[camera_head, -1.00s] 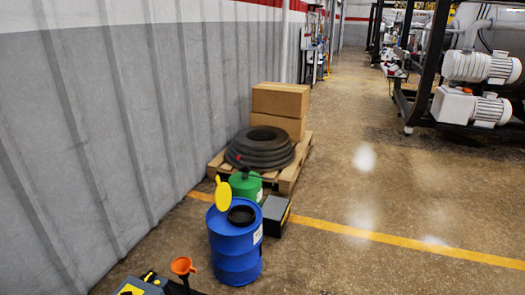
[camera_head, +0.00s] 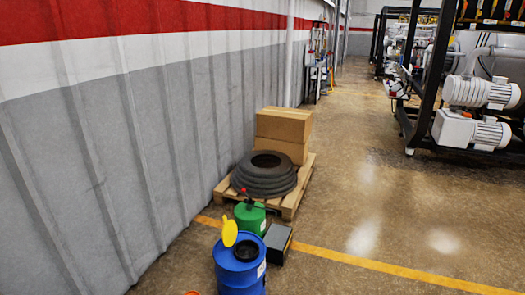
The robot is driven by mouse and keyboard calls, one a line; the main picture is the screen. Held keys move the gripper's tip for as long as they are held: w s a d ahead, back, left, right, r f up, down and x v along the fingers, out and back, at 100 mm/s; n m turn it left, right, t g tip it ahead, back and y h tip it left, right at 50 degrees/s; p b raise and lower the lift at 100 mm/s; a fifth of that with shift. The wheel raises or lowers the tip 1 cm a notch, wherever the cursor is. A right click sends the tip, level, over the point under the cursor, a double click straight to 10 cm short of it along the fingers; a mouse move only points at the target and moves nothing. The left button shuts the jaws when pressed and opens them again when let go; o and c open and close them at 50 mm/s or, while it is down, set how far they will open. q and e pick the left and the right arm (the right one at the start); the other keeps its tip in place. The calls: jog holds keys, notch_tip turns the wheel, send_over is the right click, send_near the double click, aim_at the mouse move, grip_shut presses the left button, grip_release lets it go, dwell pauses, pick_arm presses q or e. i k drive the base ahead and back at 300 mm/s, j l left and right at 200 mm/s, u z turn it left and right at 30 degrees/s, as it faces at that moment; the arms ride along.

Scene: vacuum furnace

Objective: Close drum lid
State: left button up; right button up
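A blue drum (camera_head: 239,275) stands upright on the floor near the bottom centre, its lower part cut off by the picture edge. Its round yellow lid (camera_head: 230,233) stands raised at the left side of the drum's top. The dark round opening (camera_head: 246,251) is uncovered. Neither of my grippers is in view.
A green can (camera_head: 250,218) stands behind the drum and a dark box (camera_head: 278,241) to its right. A wooden pallet (camera_head: 289,206) holds coiled black hose (camera_head: 264,178) and cardboard boxes (camera_head: 283,129). A ribbed wall runs along the left.

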aim_at(229, 232)
jog(key=i+l+u, duration=0.2)
jog(key=i+l, duration=0.5)
jog(key=i, duration=0.05)
